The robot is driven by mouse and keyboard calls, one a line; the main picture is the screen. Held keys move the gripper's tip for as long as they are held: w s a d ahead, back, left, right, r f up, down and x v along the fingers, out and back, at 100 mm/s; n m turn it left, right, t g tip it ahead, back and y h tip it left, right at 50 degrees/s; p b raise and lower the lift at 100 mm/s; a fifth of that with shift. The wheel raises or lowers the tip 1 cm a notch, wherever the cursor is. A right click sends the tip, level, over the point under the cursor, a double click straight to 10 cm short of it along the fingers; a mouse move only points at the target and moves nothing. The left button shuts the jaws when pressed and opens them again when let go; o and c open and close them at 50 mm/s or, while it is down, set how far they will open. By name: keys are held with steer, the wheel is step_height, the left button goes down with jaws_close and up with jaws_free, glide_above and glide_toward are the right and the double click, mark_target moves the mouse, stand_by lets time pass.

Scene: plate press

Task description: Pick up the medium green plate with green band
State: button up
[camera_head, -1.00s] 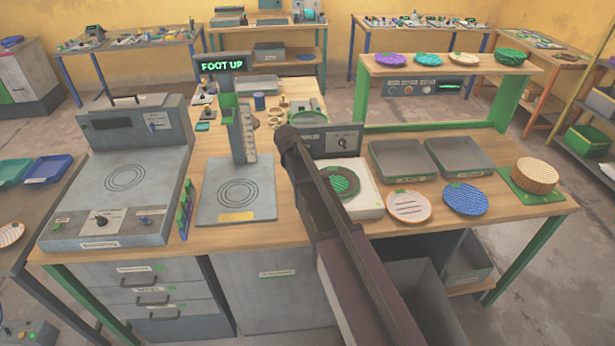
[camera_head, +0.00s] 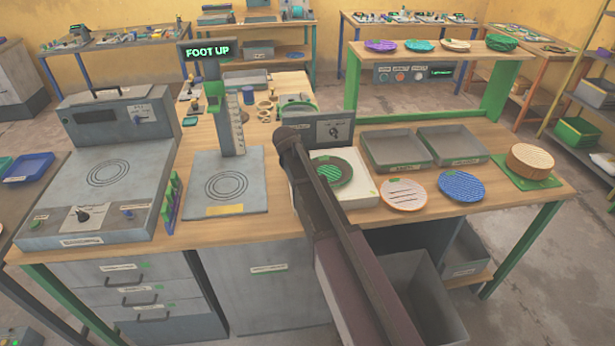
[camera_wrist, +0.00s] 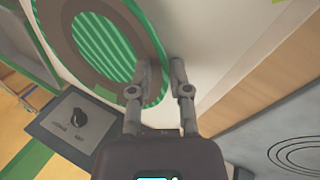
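The green striped plate (camera_head: 335,170) rests on a white block (camera_head: 365,191) at the middle of the bench, partly behind my arm in the head view. In the wrist view the plate (camera_wrist: 101,40) fills the upper left, with a dark ring and a green outer band. My gripper (camera_wrist: 160,68) is open and empty, its two fingers apart at the plate's right edge. The left finger overlaps the rim in the picture and the right finger is over the white surface. I cannot tell whether either touches. My gripper is hidden in the head view.
A white-and-orange plate (camera_head: 404,195) and a blue plate (camera_head: 461,186) lie to the right, with grey trays (camera_head: 396,151) behind. A control box (camera_head: 327,131) stands close behind the white block. A press with a "FOOT UP" sign (camera_head: 207,52) stands left. More plates sit on the shelf.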

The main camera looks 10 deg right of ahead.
jaws_close()
steer(key=shift+s, duration=0.1)
stand_by(0.3)
